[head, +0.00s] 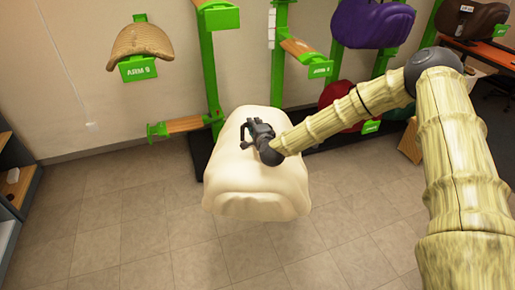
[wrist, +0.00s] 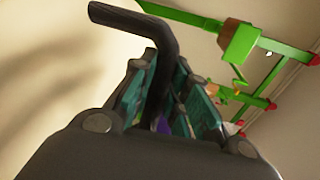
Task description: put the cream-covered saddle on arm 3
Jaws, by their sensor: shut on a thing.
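The cream-covered saddle (head: 258,185) hangs from my gripper (head: 258,130) in the middle of the head view, in front of the green rack. In the wrist view, the gripper fingers (wrist: 165,105) close around a dark bent bar (wrist: 140,22), and cream cover fills the left side. A green rack arm with a wooden top (head: 186,124) is behind and left of the saddle. Another wooden-topped arm (head: 300,50) is behind and above it, to the right. I cannot read which is arm 3.
A tan woven saddle (head: 141,42) sits on a labelled arm at upper left. A purple saddle (head: 372,22), a brown saddle (head: 470,18) and a red one (head: 338,92) are on the right. Shelves (head: 18,180) stand at the left edge. The tiled floor (head: 130,230) is clear in front.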

